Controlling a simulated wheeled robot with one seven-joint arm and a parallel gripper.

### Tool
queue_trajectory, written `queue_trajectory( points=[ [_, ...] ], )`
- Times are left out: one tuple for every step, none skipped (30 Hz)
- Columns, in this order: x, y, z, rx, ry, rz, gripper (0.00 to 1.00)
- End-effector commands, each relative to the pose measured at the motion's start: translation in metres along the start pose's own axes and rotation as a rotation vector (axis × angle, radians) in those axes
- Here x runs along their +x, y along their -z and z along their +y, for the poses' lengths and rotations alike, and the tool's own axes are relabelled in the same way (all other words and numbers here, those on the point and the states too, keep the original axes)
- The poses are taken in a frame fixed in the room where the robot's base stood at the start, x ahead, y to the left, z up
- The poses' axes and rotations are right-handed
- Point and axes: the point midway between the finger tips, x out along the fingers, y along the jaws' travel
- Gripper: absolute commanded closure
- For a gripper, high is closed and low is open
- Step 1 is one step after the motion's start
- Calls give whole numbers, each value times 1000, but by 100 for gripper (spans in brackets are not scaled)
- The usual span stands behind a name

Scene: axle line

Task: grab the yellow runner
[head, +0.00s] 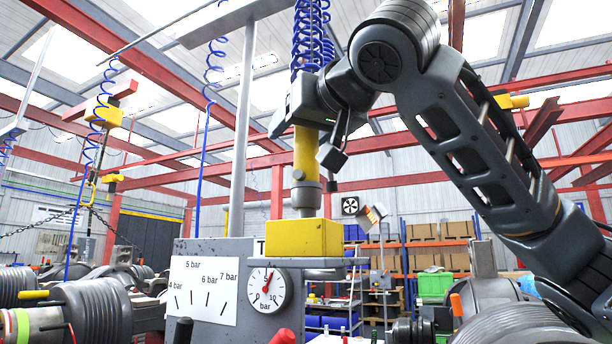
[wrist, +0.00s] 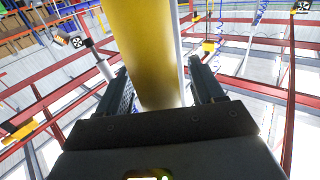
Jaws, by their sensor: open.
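The yellow runner (head: 306,156) is an upright yellow cylinder with a grey lower end, hanging below blue coiled hose in the head view. Its grey end is just above a yellow block (head: 303,238). My gripper (wrist: 158,68) is open at the runner's upper part. In the wrist view the yellow body (wrist: 155,50) fills the space between the two dark fingers, one on each side. Whether either finger touches it cannot be told. In the head view the fingers are mostly hidden around the runner.
A grey cabinet carries a pressure gauge (head: 267,291) and a white bar-scale plate (head: 203,291) below the runner. A grey post (head: 243,130) rises left of it. Large grey ribbed parts (head: 95,308) lie at lower left. Shelves with boxes (head: 424,256) stand behind.

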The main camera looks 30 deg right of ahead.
Motion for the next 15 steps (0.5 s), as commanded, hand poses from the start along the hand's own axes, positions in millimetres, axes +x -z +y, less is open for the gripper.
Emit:
queue_trajectory(
  points=[
    [0, 0, 0, 0, 0, 0, 33],
    [0, 0, 0, 0, 0, 0, 33],
    [0, 0, 0, 0, 0, 0, 33],
    [0, 0, 0, 0, 0, 0, 34],
    [0, 0, 0, 0, 0, 0, 37],
    [0, 0, 0, 0, 0, 0, 41],
    [0, 0, 0, 0, 0, 0, 44],
    [0, 0, 0, 0, 0, 0, 46],
    [0, 0, 0, 0, 0, 0, 50],
    [0, 0, 0, 0, 0, 0, 53],
    [0, 0, 0, 0, 0, 0, 56],
    [0, 0, 0, 0, 0, 0, 60],
    [0, 0, 0, 0, 0, 0, 63],
    [0, 0, 0, 0, 0, 0, 66],
    [0, 0, 0, 0, 0, 0, 69]
  ],
)
